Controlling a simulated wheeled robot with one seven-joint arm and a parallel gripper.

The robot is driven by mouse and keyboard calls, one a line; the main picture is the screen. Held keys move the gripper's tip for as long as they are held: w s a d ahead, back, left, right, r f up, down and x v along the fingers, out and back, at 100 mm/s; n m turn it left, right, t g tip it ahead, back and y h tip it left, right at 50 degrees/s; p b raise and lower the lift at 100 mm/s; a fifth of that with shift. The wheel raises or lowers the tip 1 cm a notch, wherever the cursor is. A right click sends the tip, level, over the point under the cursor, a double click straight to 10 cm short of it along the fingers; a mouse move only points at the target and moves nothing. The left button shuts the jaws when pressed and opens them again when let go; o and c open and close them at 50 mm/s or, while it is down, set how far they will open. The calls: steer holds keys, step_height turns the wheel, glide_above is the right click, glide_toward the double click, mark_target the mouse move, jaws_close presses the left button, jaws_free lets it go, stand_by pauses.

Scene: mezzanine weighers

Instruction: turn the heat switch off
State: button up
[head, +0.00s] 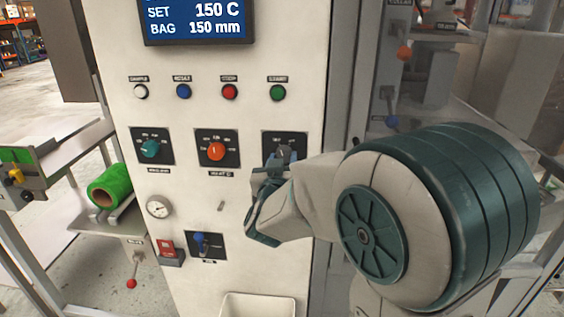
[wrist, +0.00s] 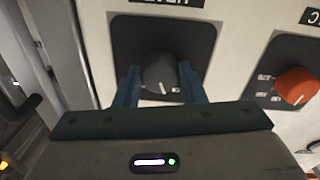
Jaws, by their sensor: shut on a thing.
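The switch in my grip is a round black knob (wrist: 160,72) on a black plate, seen in the wrist view. Its white pointer line aims down and slightly right there, toward small marks. The plate's printed label is upside down and partly cut off, so I cannot read it surely. My gripper (wrist: 160,84) is shut on this knob, with one blue finger on each side. In the head view, my gripper (head: 281,158) reaches the rightmost of the three upper plates (head: 291,137) and hides most of its knob.
An orange-red knob (head: 216,151) and a teal knob (head: 150,149) sit left of it. Above is a row of small buttons, including a green one (head: 278,92). Below are a gauge (head: 157,207), a blue switch (head: 201,242) and a red switch (head: 168,248).

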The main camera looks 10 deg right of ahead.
steer(key=shift+n, duration=0.9)
steer(key=o, duration=1)
steer(key=shift+s, duration=0.1)
steer(key=shift+b+v, duration=2.45)
steer(key=shift+v, duration=4.4)
steer(key=shift+f, duration=0.15)
